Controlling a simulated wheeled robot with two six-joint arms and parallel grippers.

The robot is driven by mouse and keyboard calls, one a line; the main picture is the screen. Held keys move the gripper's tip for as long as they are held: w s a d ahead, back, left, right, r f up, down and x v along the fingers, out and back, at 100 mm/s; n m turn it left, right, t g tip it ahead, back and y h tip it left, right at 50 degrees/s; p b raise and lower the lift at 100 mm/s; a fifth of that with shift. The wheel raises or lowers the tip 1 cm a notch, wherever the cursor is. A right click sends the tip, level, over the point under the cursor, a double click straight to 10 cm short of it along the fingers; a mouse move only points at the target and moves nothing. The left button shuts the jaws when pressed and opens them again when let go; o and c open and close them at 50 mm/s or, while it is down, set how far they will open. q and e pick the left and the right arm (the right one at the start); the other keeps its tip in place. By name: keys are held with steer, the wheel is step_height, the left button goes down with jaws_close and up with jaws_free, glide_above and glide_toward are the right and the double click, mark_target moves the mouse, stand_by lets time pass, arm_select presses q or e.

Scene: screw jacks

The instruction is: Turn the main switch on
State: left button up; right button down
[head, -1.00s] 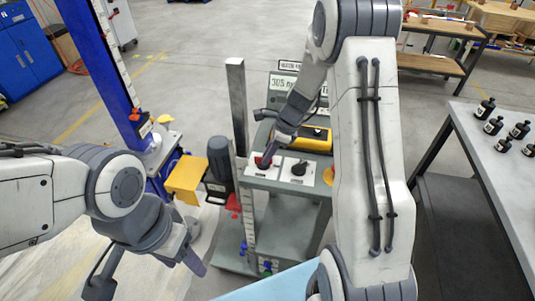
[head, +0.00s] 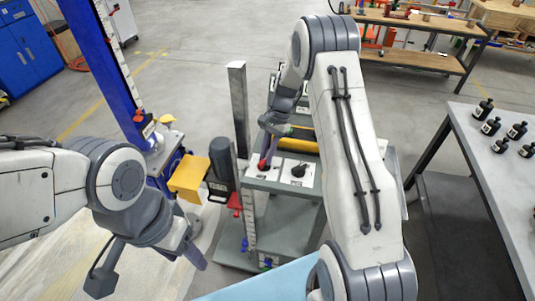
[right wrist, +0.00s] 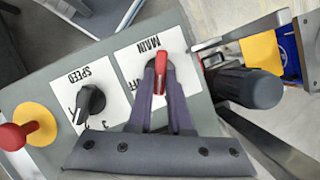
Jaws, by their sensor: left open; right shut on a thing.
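The main switch is a red handle (right wrist: 160,74) on a white plate lettered MAIN (right wrist: 136,62), upside down in the right wrist view. My right gripper (right wrist: 161,82) is shut on this handle, one dark finger on each side. The handle points up the picture, toward the MAIN lettering. The letters FF show left of the fingers; any marking on the other side is hidden. In the head view the red handle (head: 262,165) is small under my right gripper. My left gripper (head: 194,256) is open, low at the left, away from the panel.
A black SPEED knob (right wrist: 90,99) sits beside the main switch, with a red mushroom button on a yellow disc (right wrist: 36,124) beyond it. A dark motor (head: 220,158) and yellow block (head: 188,178) stand left of the panel.

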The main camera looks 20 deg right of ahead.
steer(key=n, duration=0.1)
steer(key=n+g+h, duration=0.1)
steer(key=n, duration=0.3)
steer(key=shift+w+a, duration=0.2)
steer(key=shift+w, duration=0.05)
steer(key=shift+n+h, duration=0.3)
steer(key=c, duration=0.8)
jaws_free()
steer(key=shift+c, duration=0.2)
steer(key=shift+w+d+r, duration=0.15)
steer(key=shift+w+r, duration=0.05)
steer(key=shift+r, duration=0.3)
steer(key=b+v, duration=0.2)
steer(key=v, duration=0.7)
steer(key=shift+w+r, duration=0.15)
steer(key=shift+w, duration=0.05)
